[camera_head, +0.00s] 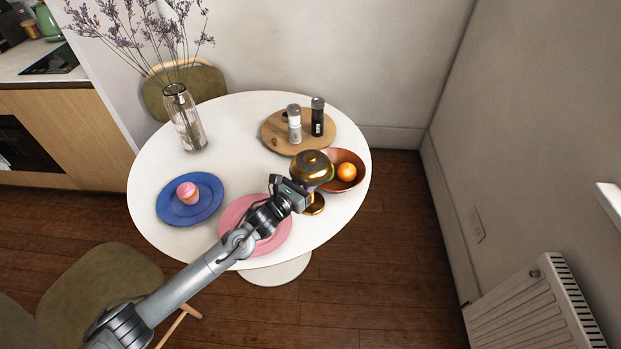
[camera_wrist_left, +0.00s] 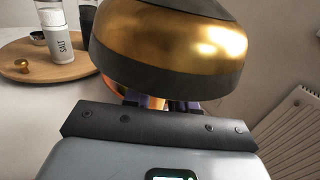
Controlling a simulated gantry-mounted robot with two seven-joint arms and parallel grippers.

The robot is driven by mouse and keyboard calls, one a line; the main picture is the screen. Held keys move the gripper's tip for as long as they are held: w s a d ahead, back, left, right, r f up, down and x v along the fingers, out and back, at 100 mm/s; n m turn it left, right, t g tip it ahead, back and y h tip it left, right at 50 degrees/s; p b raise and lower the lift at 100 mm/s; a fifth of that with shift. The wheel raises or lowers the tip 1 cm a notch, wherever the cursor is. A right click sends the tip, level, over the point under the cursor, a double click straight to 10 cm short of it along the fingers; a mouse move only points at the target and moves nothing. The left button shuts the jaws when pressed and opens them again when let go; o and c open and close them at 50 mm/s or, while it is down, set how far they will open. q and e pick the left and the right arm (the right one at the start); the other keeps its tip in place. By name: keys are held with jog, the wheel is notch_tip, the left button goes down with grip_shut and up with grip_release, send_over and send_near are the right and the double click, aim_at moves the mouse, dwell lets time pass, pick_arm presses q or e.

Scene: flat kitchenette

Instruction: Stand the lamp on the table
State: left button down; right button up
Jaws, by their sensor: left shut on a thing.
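The lamp is gold with a domed shade (camera_head: 311,165) and a round base (camera_head: 314,204). It looks upright at the right side of the white round table (camera_head: 240,112). Whether its base touches the table top is hard to tell. My left gripper (camera_head: 302,187) is shut on the lamp below the shade. In the left wrist view the shade (camera_wrist_left: 165,45) fills the upper middle and hides most of the fingers and the stem. My right gripper is in neither view.
A copper bowl (camera_head: 357,158) with an orange (camera_head: 346,172) sits right beside the lamp. A wooden board (camera_head: 272,137) with salt and pepper grinders stands behind. A pink plate (camera_head: 228,222) lies under my arm. A blue plate (camera_head: 172,212) with a cupcake and a glass vase (camera_head: 185,118) are left.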

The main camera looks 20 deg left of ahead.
pick_arm(q)
jog(key=c, duration=0.9)
grip_release()
jog(key=shift+s+f, duration=0.15)
jog(key=shift+f, duration=0.05)
jog(key=shift+r, duration=0.1)
jog(key=p+v, duration=0.3)
jog(key=v, duration=0.9)
jog(key=s+d+f+n+g+y, duration=0.1)
jog(key=s+n, duration=0.1)
jog(key=n, duration=0.2)
jog(key=s+d+f+n+g+y, duration=0.1)
jog(key=n, duration=0.2)
jog(key=s+d+f+n, duration=0.2)
jog(key=n, duration=0.2)
jog(key=shift+s+d+n+g+y, duration=0.1)
jog(key=shift+s+n+g+y, duration=0.2)
jog(key=shift+g+y, duration=0.1)
jog(key=s+f+n+g+y, duration=0.1)
jog(key=s+n+g, duration=0.2)
jog(key=s+n, duration=0.5)
jog(key=s+a+f+n+g+y, duration=0.1)
jog(key=s+n+g, duration=0.3)
jog(key=s+n, duration=0.5)
jog(key=s+f+n+g, duration=0.1)
jog(key=s+n+g, duration=0.2)
jog(key=s+n, duration=0.5)
jog(key=shift+s+a+f+n+g+y, duration=0.2)
jog(key=shift+a+f+n+g+y, duration=0.15)
jog(key=shift+n, duration=0.25)
